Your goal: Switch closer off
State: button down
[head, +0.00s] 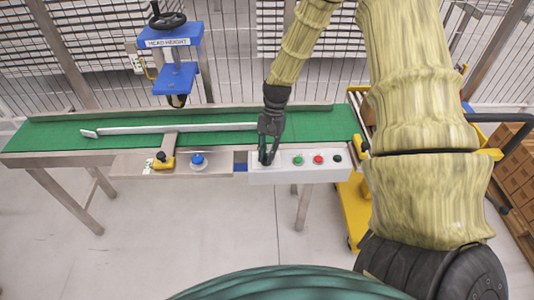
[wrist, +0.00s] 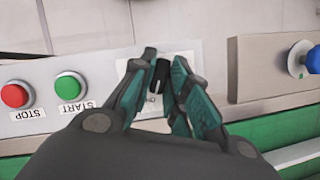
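A black rotary knob (wrist: 160,77) on a white label plate sits on the front of the grey control box (head: 338,174), in the middle of the wrist view. The knob stands roughly upright, with a pale mark on its face. Most of the label around it is hidden behind my fingers, so I cannot read it. My gripper (head: 267,158) points down at the left end of the box. In the wrist view its two teal fingers stand on either side of the knob, their tips close to its sides. I cannot tell if both fingers touch it.
The green START button (wrist: 70,87) and red STOP button (wrist: 15,96) are beside the knob. A blue knob (head: 197,160) and a black-and-yellow clamp (head: 163,161) sit along the conveyor (head: 60,134). A yellow cart (head: 352,205) is to the right.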

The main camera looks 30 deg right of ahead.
jog(key=shift+s, duration=0.1)
dwell(0.3)
jog(key=n+g+h+p, duration=0.1)
jog(key=n+p, duration=0.2)
jog(key=n, duration=0.1)
jog(key=shift+a, duration=0.15)
jog(key=shift+a+f+n+g+h+p, duration=0.1)
jog(key=shift+n+g+h+p, duration=0.3)
jog(key=shift+n, duration=0.8)
jog(key=shift+n+g+h+p, duration=0.1)
jog(key=shift+n+h+p, duration=0.45)
jog(key=shift+n, duration=0.65)
